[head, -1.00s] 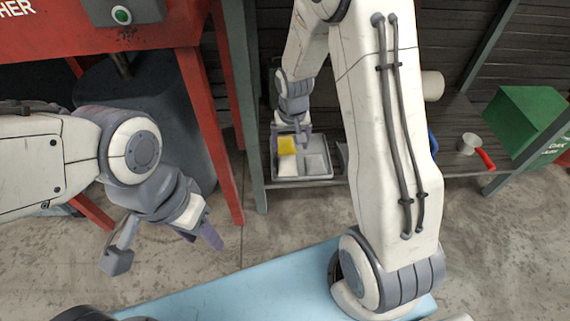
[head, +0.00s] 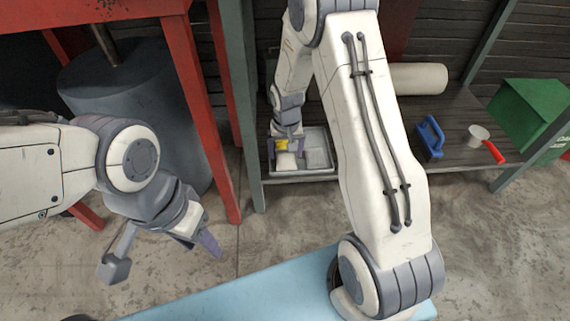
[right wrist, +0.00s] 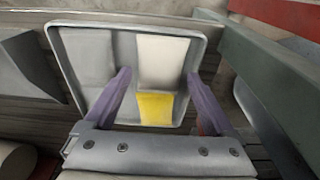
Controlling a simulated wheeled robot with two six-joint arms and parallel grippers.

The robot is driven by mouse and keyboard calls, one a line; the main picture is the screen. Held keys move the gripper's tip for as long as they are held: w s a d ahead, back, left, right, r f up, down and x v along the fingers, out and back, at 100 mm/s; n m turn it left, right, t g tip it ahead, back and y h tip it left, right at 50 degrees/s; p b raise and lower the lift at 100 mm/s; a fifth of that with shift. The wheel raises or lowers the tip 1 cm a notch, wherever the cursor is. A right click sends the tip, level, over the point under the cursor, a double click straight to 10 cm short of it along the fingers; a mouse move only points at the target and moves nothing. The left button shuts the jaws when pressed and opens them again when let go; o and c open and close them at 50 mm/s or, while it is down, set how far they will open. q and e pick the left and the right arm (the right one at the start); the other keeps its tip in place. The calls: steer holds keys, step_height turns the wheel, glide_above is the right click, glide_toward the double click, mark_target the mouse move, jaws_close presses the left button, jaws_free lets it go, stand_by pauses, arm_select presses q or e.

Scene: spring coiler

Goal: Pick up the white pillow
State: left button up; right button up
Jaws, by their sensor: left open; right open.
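The white pillow (head: 287,161) is a small pale block in a grey tray (head: 300,173) on the low shelf. In the right wrist view, the white pillow (right wrist: 163,60) lies in the upper middle of the tray, bordering a yellow piece (right wrist: 157,108). My right gripper (right wrist: 159,75) is open and points into the tray. Its purple fingers are on either side of the yellow piece and the near part of the white pillow; contact is not clear. My left gripper (head: 208,240) is open and empty, above the floor at left.
A red frame (head: 205,110) and a green-grey post (head: 242,110) stand left of the tray. A blue-handled tool (head: 430,137), a red-handled scoop (head: 485,142), a white roll (head: 415,78) and a green bin (head: 530,115) are to the right.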

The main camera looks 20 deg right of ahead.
step_height(320, 180, down, 3)
steer(key=shift+w+r+b, duration=0.15)
steer(key=shift+r+b, duration=0.05)
steer(key=shift+b, duration=0.4)
steer(key=shift+r, duration=0.1)
steer(key=c, duration=1.1)
